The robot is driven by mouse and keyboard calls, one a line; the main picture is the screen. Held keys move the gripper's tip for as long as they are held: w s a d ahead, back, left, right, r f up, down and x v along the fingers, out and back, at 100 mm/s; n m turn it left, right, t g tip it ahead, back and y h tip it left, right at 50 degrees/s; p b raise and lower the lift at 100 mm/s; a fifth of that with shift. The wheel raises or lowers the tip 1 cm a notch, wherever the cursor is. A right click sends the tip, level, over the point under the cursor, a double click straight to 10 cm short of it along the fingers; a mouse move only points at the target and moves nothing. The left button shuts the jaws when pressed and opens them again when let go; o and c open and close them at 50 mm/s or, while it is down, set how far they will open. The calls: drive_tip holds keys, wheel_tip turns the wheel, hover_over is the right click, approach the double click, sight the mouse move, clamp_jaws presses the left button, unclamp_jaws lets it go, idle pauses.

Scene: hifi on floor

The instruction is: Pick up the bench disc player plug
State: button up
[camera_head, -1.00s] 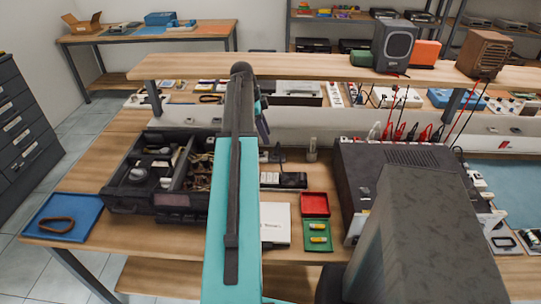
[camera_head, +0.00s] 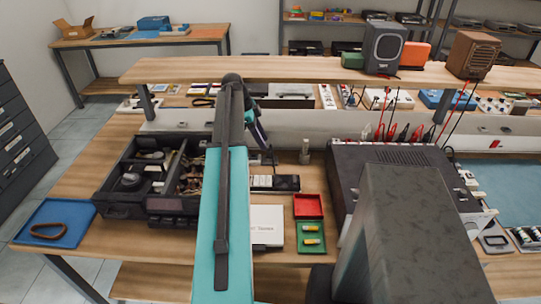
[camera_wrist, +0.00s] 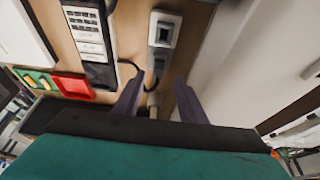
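In the wrist view my gripper (camera_wrist: 158,84) is open, its two dark fingers apart over the wooden bench. A small pale, roughly cylindrical thing (camera_wrist: 153,100) shows between the finger bases, partly hidden; I cannot tell whether it is the plug. A black cable (camera_wrist: 155,80) curves beside it. A grey-white unit with a dark recess (camera_wrist: 163,33) lies just beyond the fingertips. In the head view my gripper (camera_head: 258,135) hangs above the bench, partly hidden by my arm. The black disc player-like box (camera_head: 385,165) stands to its right. No plug can be made out with certainty.
A black unit with pale keys (camera_head: 274,183), a white box (camera_head: 266,225), a red tray (camera_head: 308,206) and a green tray (camera_head: 311,238) lie nearby. A small grey upright thing (camera_head: 305,151) stands right of my gripper. A white riser (camera_head: 300,124) runs behind.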

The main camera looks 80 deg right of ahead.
sight(269, 151)
drive_tip(key=shift+s+f, duration=0.1)
drive_tip(key=shift+f, duration=0.05)
drive_tip(key=shift+s+a+f+p, duration=0.1)
drive_tip(key=shift+s+f+p, duration=0.3)
drive_tip(key=shift+f, duration=0.2)
drive_tip(key=shift+p+x, duration=0.6)
drive_tip(key=shift+x, duration=1.25)
clamp_jaws()
